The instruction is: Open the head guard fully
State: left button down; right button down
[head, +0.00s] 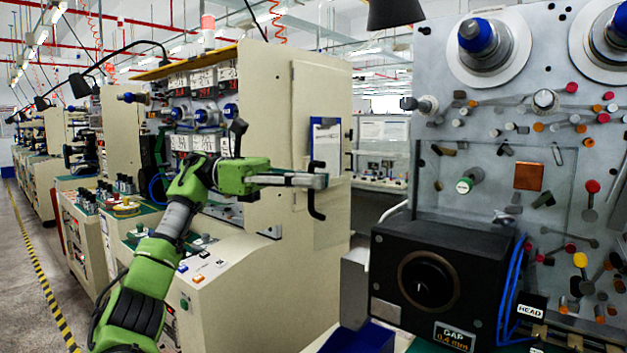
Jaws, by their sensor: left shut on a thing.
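The head guard looks like a clear, see-through panel (333,225), faint against the beige cabinet behind it. Its far edges are hard to make out, so I cannot tell its exact angle. A black bar handle (317,208) stands upright at its left side. The black head block (385,262), with a round dark opening, is at the lower right near a HEAD label (530,311). My right gripper is not in view.
The grey machine panel (480,120) on the right carries spools, rollers and coloured knobs. A blue bin (362,338) is at the bottom. A beige cabinet (275,125) stands behind my left arm. A floor aisle with a yellow-black stripe (47,275) runs at the far left.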

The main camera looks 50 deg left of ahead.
pick_arm(q)
jog(key=c, duration=2.3)
grip_release()
jog(key=shift+a+r, duration=0.1)
jog(key=shift+a, duration=0.05)
jog(key=shift+o, duration=0.6)
jog(key=shift+a, duration=0.25)
jog(key=v, duration=0.7)
jog(key=shift+a, duration=0.3)
jog(key=shift+s, duration=0.15)
